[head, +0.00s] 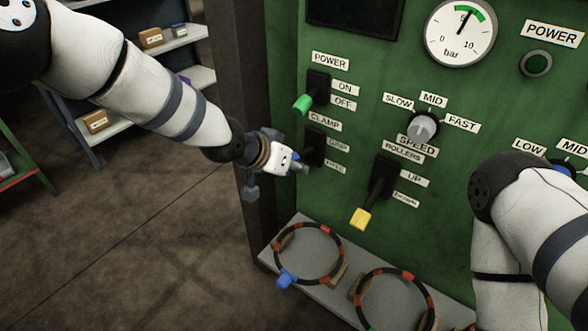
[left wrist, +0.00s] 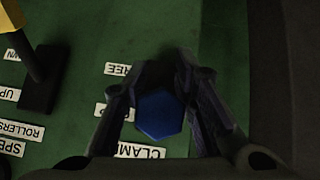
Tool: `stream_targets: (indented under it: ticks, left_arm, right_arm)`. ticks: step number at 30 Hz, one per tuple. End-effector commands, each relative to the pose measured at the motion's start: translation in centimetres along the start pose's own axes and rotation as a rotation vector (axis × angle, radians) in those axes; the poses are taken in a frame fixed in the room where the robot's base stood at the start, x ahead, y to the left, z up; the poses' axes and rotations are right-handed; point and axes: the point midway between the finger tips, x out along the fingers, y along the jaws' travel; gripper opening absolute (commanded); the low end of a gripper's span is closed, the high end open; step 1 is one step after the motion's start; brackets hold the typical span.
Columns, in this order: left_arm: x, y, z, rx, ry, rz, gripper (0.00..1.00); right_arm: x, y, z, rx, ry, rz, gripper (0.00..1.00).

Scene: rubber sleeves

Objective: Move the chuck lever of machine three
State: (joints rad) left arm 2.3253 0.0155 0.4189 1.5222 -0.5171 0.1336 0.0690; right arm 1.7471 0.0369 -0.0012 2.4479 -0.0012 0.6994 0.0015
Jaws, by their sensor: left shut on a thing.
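The green machine panel (head: 450,75) carries a lever set marked CLAMP, whose black slot plate (head: 314,146) sits beside two position labels. No label reading chuck shows. My left gripper (head: 299,167) is at this lever, in front of the panel. In the left wrist view the lever's blue six-sided knob (left wrist: 160,115) lies between the two dark fingers, and my left gripper (left wrist: 158,92) is shut on it. The knob partly covers the label behind it, and the lever's shaft is hidden. My right arm enters at the right; its gripper is out of view.
Above is the green-tipped POWER lever (head: 304,103); at lower right is the yellow-tipped ROLLERS lever (head: 362,216), also in the left wrist view (left wrist: 12,16). A SPEED knob (head: 423,128) is further right. Ringed items (head: 308,281) lie on a ledge below. Open floor is left.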

Motion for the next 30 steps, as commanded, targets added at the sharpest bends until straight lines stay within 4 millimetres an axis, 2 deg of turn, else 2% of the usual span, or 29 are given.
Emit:
stream_targets:
  ticks: [12, 30]
  left_arm:
    - [-0.8, 0.2, -1.1, -0.013, -0.211, -0.029, 0.0]
    - [-1.1, 0.4, -1.6, -0.016, -0.252, -0.035, 0.0]
  right_arm:
    - [0.8, 0.0, 0.4, 0.0, -0.021, 0.001, 0.0]
    - [0.9, 0.0, 0.4, -0.001, -0.024, 0.001, 0.0]
